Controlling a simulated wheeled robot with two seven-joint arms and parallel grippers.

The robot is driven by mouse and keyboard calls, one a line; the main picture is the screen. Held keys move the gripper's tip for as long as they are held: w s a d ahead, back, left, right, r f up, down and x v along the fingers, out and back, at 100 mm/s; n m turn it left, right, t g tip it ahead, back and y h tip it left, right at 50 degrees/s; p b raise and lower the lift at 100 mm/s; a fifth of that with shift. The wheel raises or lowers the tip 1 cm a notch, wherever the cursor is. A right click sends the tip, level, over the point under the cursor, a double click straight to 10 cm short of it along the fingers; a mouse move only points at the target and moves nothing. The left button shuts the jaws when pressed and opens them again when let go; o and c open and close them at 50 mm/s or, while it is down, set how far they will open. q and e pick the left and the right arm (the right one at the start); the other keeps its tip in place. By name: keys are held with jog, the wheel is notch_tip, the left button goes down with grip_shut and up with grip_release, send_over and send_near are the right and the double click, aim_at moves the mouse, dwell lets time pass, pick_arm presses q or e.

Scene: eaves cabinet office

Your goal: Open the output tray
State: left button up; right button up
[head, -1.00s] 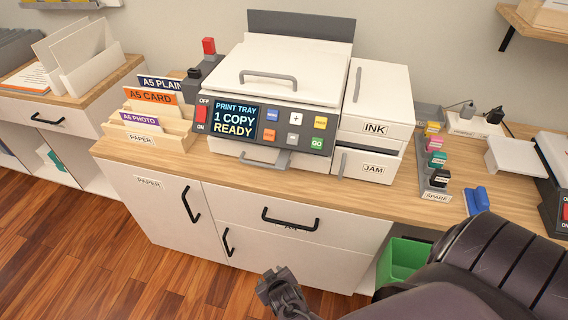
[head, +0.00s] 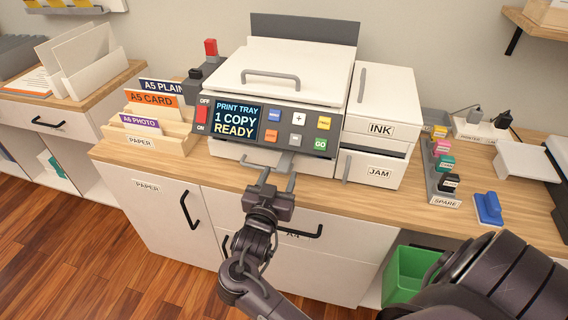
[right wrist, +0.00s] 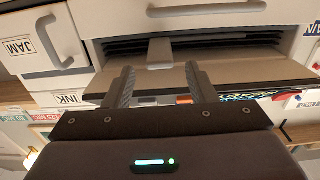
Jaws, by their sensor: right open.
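The output tray (right wrist: 115,20) is a pale front low on the white printer, under its control panel. Its curved grey handle (right wrist: 207,11) shows at the top of the right wrist view, which is upside down. The tray looks shut against the printer. My right gripper (head: 277,179) is open, its fingers pointing at the tray area from the front. In the right wrist view its fingers (right wrist: 160,80) are apart with nothing between them, short of the handle. In the head view the gripper partly hides the tray. My left gripper is not in view.
The control panel (head: 268,127) reads "PRINT TRAY 1 COPY READY". The INK (head: 381,129) and JAM (head: 379,173) doors stand to its right. A paper holder (head: 150,141) is to its left. A black cabinet handle (head: 310,233) lies just below my right gripper.

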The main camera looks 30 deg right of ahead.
jog(key=x, duration=0.5)
jog(key=shift+w+d, duration=0.2)
grip_shut()
